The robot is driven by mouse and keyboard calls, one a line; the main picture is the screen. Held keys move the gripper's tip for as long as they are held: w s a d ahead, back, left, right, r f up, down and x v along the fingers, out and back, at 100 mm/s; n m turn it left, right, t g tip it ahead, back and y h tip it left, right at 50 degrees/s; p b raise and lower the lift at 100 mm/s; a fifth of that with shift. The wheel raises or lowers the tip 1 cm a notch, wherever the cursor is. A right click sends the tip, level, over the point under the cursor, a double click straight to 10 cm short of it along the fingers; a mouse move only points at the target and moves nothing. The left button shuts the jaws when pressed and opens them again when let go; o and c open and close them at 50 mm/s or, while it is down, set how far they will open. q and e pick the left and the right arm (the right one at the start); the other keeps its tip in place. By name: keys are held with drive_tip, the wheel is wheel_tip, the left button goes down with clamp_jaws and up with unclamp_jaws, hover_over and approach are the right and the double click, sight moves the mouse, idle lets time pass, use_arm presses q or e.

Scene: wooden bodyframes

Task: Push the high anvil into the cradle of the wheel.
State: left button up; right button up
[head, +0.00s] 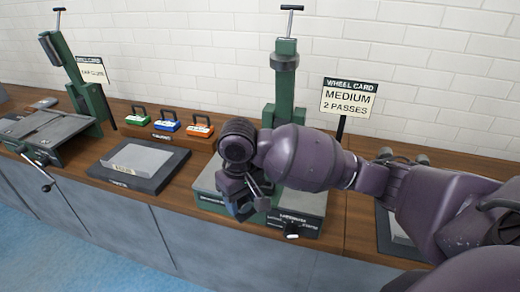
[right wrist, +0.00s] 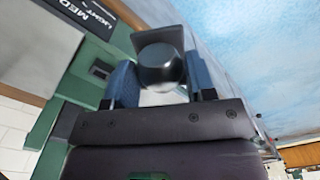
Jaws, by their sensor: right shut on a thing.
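The wheel (head: 284,95) is a green upright machine with a T-handle on top and a grey base, in the middle of the head view. My right gripper (head: 242,205) is low in front of it, over the base's front. In the right wrist view its blue finger pads (right wrist: 160,82) are closed on a dark, round-ended cylinder (right wrist: 160,65), which appears to be the high anvil. A grey part stands right behind it, and I cannot tell whether they touch. The cradle is hidden behind my arm in the head view. My left gripper is not in view.
A wheel card (head: 349,98) reads "MEDIUM 2 PASSES". Green, blue and orange handled items (head: 168,123) stand on the wooden bench. A dark tray with a grey sheet (head: 138,160) lies left of the wheel, and another green machine (head: 70,75) stands at far left.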

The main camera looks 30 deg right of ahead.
drive_tip(key=w+n, duration=0.2)
drive_tip(key=n, duration=0.1)
drive_tip(key=shift+w+d+n, duration=0.3)
drive_tip(key=shift+w, duration=0.05)
drive_tip(key=w+d+n, duration=0.1)
drive_tip(key=n, duration=0.1)
drive_tip(key=w+d+n, duration=0.1)
drive_tip(key=n, duration=0.1)
drive_tip(key=w+d+n+p, duration=0.1)
drive_tip(key=d+n, duration=0.1)
drive_tip(key=n, duration=0.1)
drive_tip(key=shift+w+d+f, duration=0.1)
drive_tip(key=shift+w+f, duration=0.05)
drive_tip(key=shift+w, duration=0.25)
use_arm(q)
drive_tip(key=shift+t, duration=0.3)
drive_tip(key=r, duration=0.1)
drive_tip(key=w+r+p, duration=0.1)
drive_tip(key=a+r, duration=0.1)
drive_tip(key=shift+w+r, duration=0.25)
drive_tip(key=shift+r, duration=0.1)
use_arm(e)
drive_tip(key=w+d+n, duration=0.6)
drive_tip(key=d+n, duration=0.4)
drive_tip(key=n, duration=0.4)
drive_tip(key=shift+w+d+r, duration=0.2)
drive_tip(key=shift+d+r, duration=0.1)
drive_tip(key=shift+r, duration=0.05)
